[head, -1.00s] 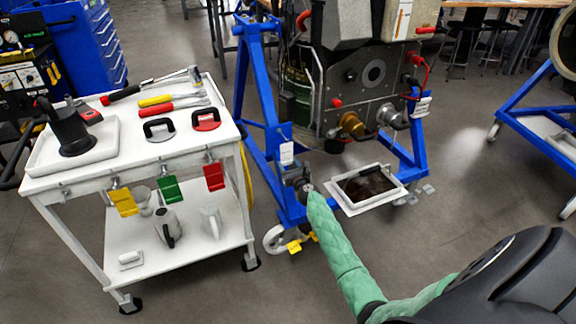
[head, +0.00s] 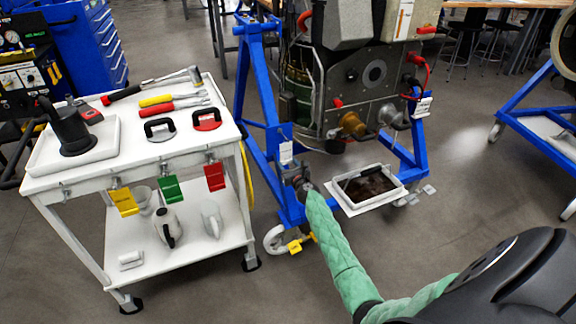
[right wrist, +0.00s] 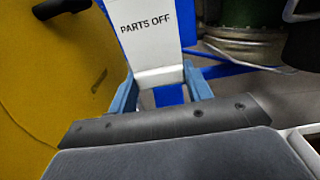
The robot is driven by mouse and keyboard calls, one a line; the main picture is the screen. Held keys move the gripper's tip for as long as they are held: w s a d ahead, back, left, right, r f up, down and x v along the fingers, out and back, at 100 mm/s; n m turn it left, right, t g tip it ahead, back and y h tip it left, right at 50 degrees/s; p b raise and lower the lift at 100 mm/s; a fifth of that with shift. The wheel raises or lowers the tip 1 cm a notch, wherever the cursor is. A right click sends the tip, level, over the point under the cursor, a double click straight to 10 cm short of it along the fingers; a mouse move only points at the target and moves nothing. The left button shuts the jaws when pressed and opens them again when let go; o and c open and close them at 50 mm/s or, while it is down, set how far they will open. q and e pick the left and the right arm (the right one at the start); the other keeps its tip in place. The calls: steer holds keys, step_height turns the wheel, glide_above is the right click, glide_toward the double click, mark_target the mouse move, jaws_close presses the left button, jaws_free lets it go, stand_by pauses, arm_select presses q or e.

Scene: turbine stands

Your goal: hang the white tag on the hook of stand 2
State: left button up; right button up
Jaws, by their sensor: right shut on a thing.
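The white tag (head: 286,152) is upright against the left blue post of the engine stand (head: 263,110). In the right wrist view the tag (right wrist: 158,72) reads "PARTS OFF" and its lower end is between the blue fingertips. My right gripper (head: 299,183), at the end of the green-sleeved arm, is just below the tag and shut on it. The hook is not clearly visible, so I cannot tell whether the tag touches it. No stand number is readable. My left gripper is not in view.
A white cart (head: 150,185) with tools stands left; yellow (head: 124,202), green (head: 170,188) and red (head: 214,177) tags hang from its edge. A drip tray (head: 367,189) lies on the stand's base. Another white tag (head: 422,107) is on the right post.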

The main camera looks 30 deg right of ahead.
steer(key=shift+w, duration=0.1)
stand_by(0.3)
steer(key=o, duration=1.6)
steer(key=shift+s+a+p, duration=0.15)
steer(key=shift+s+p, duration=0.3)
steer(key=shift+s, duration=0.75)
steer(key=shift+s+a+p, duration=0.2)
steer(key=shift+s+p, duration=0.05)
steer(key=shift+s, duration=0.9)
steer(key=shift+s+a+p, duration=0.15)
steer(key=shift+s+p, duration=0.1)
steer(key=shift+s, duration=0.9)
